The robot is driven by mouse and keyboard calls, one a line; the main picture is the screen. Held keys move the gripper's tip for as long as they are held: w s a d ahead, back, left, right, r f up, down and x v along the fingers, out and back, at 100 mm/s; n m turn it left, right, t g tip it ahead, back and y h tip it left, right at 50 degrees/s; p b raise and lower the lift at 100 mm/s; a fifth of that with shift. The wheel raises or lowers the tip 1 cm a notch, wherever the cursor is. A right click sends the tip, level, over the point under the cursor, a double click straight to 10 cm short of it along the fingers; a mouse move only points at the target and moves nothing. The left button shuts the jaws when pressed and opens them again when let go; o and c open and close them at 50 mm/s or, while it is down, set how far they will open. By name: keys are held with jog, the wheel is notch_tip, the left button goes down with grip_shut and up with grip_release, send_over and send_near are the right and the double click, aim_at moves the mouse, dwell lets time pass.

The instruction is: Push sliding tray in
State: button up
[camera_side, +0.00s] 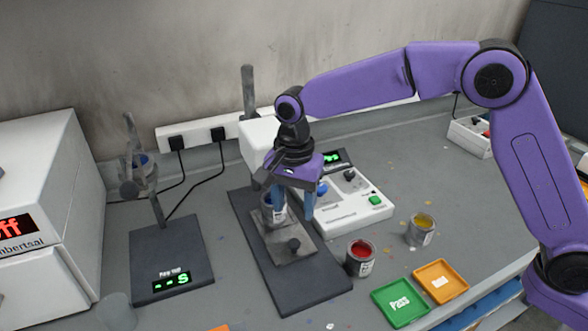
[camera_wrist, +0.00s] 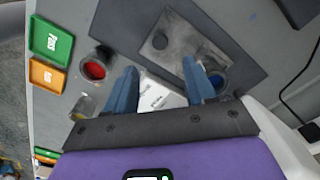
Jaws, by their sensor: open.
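The sliding tray (camera_side: 296,255) is a small grey metal plate with a dark knob (camera_side: 293,244), on a long dark base plate (camera_side: 314,286). A can of blue paint (camera_side: 268,214) stands at the tray's back end, partly hidden by my gripper. My gripper (camera_side: 289,208) points down by the can, open, its blue fingers apart. In the wrist view the tray (camera_wrist: 182,42) lies ahead of my fingers (camera_wrist: 160,66); the blue can (camera_wrist: 216,82) is beside and partly behind the right finger. I cannot tell whether a finger touches the can or tray.
A white control box (camera_side: 345,208) with a green display stands right of the base. Red (camera_side: 360,260) and yellow (camera_side: 421,230) paint cans and green (camera_side: 401,302) and orange (camera_side: 440,282) trays are at front right. A stand with a display (camera_side: 171,262) is left.

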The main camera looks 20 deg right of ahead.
notch_tip(320, 180, up, 8)
jog(key=shift+f, duration=0.1)
jog(key=shift+c, duration=0.4)
